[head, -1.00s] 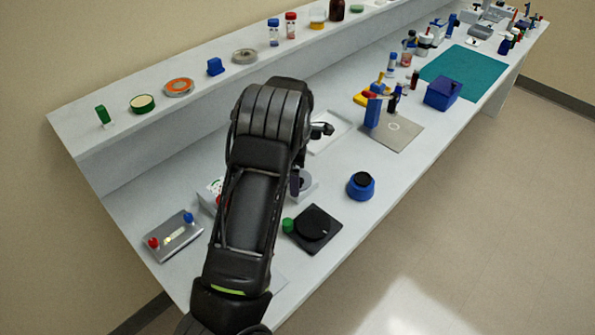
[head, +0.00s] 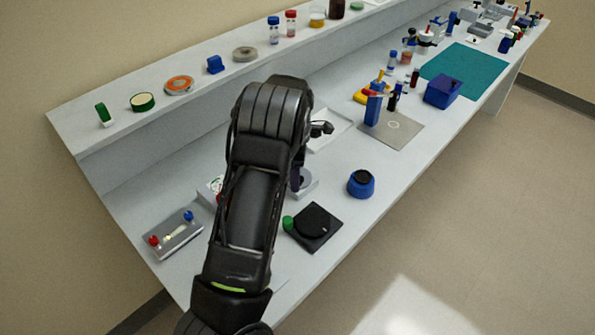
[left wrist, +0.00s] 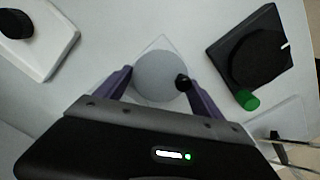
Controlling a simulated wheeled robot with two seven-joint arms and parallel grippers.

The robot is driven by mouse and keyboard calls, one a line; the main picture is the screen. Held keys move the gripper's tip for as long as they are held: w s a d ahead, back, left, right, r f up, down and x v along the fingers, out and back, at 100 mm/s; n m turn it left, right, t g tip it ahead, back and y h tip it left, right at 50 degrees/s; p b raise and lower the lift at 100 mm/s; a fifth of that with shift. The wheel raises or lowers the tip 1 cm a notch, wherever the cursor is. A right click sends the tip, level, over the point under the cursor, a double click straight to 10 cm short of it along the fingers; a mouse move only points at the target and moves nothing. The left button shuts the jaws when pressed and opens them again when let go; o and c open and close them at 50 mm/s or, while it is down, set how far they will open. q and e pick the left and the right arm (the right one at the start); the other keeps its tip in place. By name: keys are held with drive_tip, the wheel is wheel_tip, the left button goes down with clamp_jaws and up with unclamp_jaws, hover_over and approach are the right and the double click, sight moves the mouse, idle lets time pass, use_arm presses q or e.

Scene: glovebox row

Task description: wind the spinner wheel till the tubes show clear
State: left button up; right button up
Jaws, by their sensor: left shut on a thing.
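The spinner wheel is a pale grey disc (left wrist: 158,70) with a small black knob (left wrist: 183,81) at its right edge, on a light base. In the head view the wheel's unit (head: 308,186) shows only in part, behind my left arm. My left gripper (left wrist: 155,78) has purple fingers on either side of the disc and is shut on the wheel. The knob lies close by the right finger; exact contact is hard to see. No tubes can be made out at the wheel. My right gripper is not in view.
A black square unit with a round dial (head: 314,226) and green knob (head: 288,223) stands close by the wheel. A blue pot (head: 361,184) stands to the right. A grey box with red and blue knobs (head: 174,236) lies left. Vials (head: 274,32) stand on the shelf.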

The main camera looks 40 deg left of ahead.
use_arm(q)
drive_tip(key=shift+c, duration=0.3)
drive_tip(key=m+b, duration=0.2)
drive_tip(key=m, duration=0.1)
drive_tip(key=shift+f+m, duration=0.15)
drive_tip(key=shift+m, duration=0.15)
drive_tip(key=m+b, duration=0.2)
drive_tip(key=m, duration=0.1)
drive_tip(key=m+b, duration=0.1)
drive_tip(key=m, duration=0.4)
drive_tip(key=shift+b, duration=0.3)
drive_tip(key=shift+m+b, duration=0.45)
drive_tip(key=shift+m, duration=1.45)
drive_tip(key=shift+r, duration=0.2)
drive_tip(key=o, duration=1.4)
drive_tip(key=shift+c, duration=0.2)
